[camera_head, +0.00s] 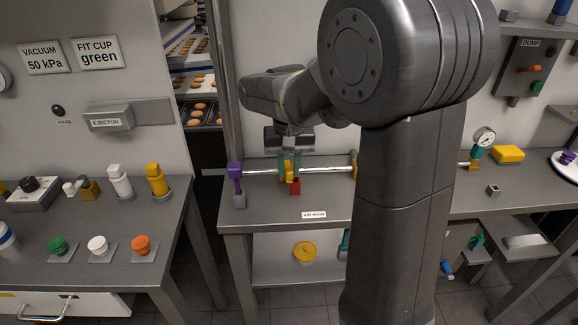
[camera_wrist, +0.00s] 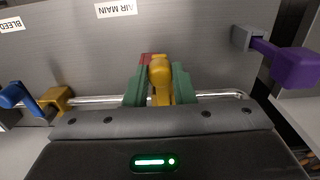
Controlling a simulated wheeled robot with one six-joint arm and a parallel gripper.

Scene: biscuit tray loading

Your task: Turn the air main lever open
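The yellow air main lever (camera_head: 289,172) is on the metal pipe over the bench, behind the "AIR MAIN" label (camera_head: 314,215). A red block (camera_head: 295,188) is at its foot. My gripper (camera_wrist: 160,88) is at the lever, with one green finger on each side of it. The yellow lever also shows in the wrist view (camera_wrist: 160,72), between the fingers. The fingers are close to its sides; whether both touch it cannot be told. The gripper body hides the lower part of the lever in the wrist view.
A purple lever (camera_head: 235,172) with a grey block stands at the pipe's left end. A blue lever (camera_wrist: 14,95) and a yellow fitting (camera_wrist: 56,98) are at the left of the wrist view. A gauge (camera_head: 484,138) stands at the right. My arm hides the bench's middle.

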